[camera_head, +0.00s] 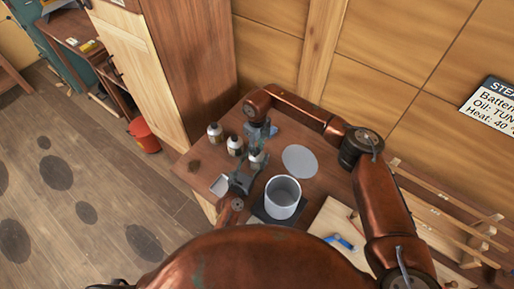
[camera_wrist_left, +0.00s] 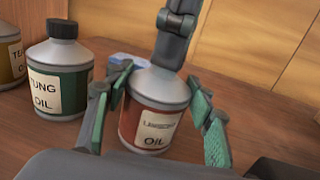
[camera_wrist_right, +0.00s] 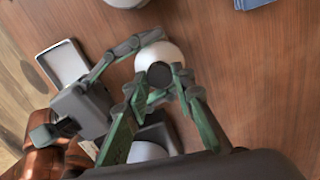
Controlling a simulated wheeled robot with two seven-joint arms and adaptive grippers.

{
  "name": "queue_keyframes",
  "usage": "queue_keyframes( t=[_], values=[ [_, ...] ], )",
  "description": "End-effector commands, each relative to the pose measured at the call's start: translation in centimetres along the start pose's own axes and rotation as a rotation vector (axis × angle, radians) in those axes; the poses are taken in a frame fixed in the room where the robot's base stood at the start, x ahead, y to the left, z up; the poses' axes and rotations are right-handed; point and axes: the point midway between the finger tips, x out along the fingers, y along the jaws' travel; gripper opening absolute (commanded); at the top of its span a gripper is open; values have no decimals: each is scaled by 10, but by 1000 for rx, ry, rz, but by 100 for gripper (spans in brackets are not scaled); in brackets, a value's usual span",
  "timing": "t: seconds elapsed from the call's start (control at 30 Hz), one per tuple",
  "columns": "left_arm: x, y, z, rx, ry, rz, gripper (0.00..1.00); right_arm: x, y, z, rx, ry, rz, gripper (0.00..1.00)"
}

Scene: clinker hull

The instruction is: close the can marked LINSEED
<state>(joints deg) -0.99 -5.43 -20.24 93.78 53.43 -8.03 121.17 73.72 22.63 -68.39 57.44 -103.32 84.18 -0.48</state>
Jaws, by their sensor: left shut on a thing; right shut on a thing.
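The can marked LINSEED (camera_wrist_left: 155,125) has a grey shoulder and a red-brown body with a pale label. It stands upright on the bench and also shows in the head view (camera_head: 256,158). My left gripper (camera_wrist_left: 160,105) is shut around its body, one finger on each side; it also shows in the head view (camera_head: 249,172). My right gripper (camera_wrist_right: 163,82) comes from above and is shut on a dark cap (camera_wrist_right: 159,74) at the can's top. The right fingers hide the can's mouth in the left wrist view, so I cannot tell whether the cap is seated.
The TUNG can (camera_wrist_left: 62,70) with a dark cap stands close left of the LINSEED can. Another can (camera_wrist_left: 10,55) stands beyond it. A grey pot (camera_head: 283,198), a flat grey disc (camera_head: 300,160) and a small pale tray (camera_head: 219,185) are on the bench.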

Motion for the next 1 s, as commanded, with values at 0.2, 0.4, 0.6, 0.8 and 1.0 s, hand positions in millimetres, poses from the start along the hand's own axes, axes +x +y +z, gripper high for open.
queue_keyframes(
  t=[0.2, 0.4, 0.6, 0.8, 1.0],
  values=[
    [0, 0, 0, 0, 0, 1, 0, 0, 0, 0, 401, -1, -1, 15],
    [0, 0, 0, 0, 0, 1, 0, 0, 1, 1, 799, -1, 0, 15],
    [0, 0, 0, 0, 0, 1, 0, 0, 2, 2, 1198, -3, 0, 15],
    [0, 0, 0, 0, 0, 1, 0, 0, 2, 2, 1597, -4, 0, 15],
    [0, 0, 0, 0, 0, 0, 0, 0, 1, 3, 1998, -5, 1, 15]
  ],
)
